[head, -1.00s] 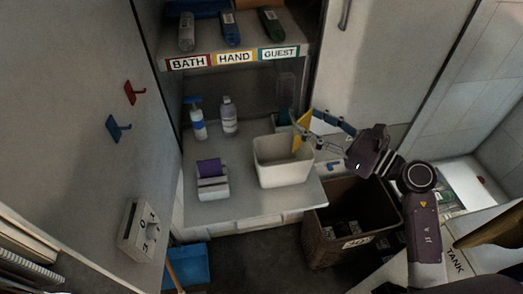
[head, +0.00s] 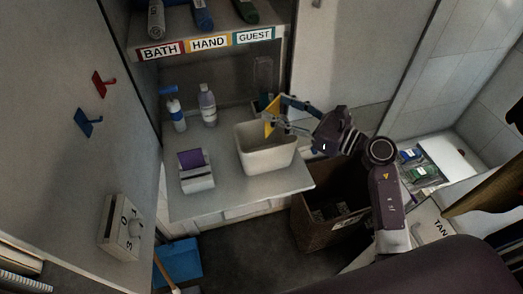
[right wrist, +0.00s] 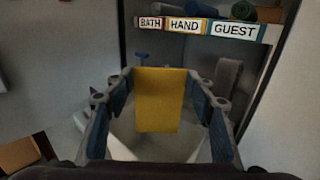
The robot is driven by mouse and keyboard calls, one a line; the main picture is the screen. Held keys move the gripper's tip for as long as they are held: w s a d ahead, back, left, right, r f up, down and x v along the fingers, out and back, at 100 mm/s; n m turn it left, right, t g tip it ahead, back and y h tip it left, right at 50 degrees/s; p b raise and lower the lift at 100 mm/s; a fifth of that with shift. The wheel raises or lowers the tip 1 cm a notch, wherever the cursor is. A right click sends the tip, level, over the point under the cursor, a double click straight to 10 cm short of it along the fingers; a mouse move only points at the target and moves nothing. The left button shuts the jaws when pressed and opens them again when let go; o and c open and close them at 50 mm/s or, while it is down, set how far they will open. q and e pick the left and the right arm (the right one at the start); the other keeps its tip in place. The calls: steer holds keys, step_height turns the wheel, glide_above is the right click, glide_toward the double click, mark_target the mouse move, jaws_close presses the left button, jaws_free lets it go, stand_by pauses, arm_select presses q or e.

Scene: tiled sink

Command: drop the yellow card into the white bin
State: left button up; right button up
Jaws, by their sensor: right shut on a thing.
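My right gripper (head: 283,117) comes in from the right and is shut on the card over the bin. In the right wrist view the yellow card (right wrist: 160,100) sits between the two blue-padded fingers (right wrist: 160,98), with the bin's pale rim (right wrist: 122,150) below and behind it. Whether the card's lower edge is below the rim is hard to tell. My left gripper is not in view.
A holder with a purple item (head: 195,170) stands left of the bin. Two bottles (head: 207,105) stand behind it. A brown basket (head: 320,207) is below right. The labelled upper shelf (head: 210,45) holds rolled towels. The shelf front is clear.

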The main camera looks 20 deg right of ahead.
steer(key=o, duration=1)
steer(key=v, duration=1.2)
